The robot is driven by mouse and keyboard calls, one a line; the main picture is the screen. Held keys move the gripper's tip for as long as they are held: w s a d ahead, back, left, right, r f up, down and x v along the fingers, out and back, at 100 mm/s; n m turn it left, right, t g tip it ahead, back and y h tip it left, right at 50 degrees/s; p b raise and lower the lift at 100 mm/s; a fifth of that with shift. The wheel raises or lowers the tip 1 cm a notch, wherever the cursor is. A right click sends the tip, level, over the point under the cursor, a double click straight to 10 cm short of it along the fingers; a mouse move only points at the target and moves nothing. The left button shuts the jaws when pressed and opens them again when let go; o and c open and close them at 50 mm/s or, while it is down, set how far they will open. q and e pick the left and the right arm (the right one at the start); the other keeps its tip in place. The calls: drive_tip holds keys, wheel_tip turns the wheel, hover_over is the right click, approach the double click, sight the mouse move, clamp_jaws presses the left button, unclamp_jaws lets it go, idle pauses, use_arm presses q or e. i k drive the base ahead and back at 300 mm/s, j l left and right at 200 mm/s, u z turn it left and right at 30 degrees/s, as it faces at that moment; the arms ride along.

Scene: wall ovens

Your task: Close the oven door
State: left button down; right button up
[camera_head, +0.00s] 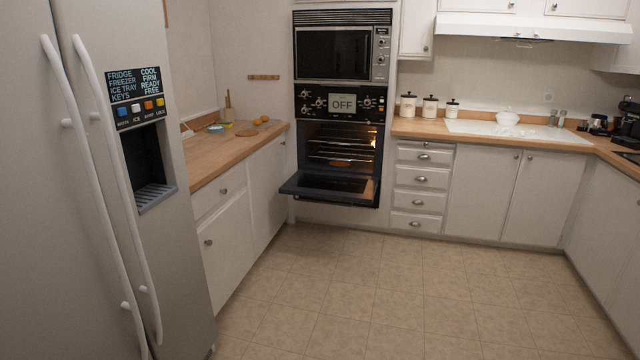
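The wall oven (339,105) is built into the cabinet at the far side of the room, with a display reading OFF. Its lower cavity is lit inside and shows wire racks (336,150). The oven door (328,188) is hinged down, standing out from the front at about level, wide open. The door's free edge points toward me. An upper unit with a dark window (332,54) sits above the control panel and is shut. Neither of my grippers is in view.
A large fridge (90,200) with two long handles stands close on the left. Counters with cabinets (248,215) run along the left, back and right. The tiled floor (400,295) between me and the oven is clear.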

sight(351, 189)
drive_tip(key=i, duration=2.15)
drive_tip(key=i+z, duration=0.1)
drive_tip(key=i, duration=0.55)
drive_tip(key=i+j, duration=0.15)
drive_tip(key=i, duration=0.55)
drive_tip(key=i+z, duration=0.15)
drive_tip(key=i, duration=0.5)
drive_tip(key=i+j+z, duration=0.15)
drive_tip(key=i, duration=0.05)
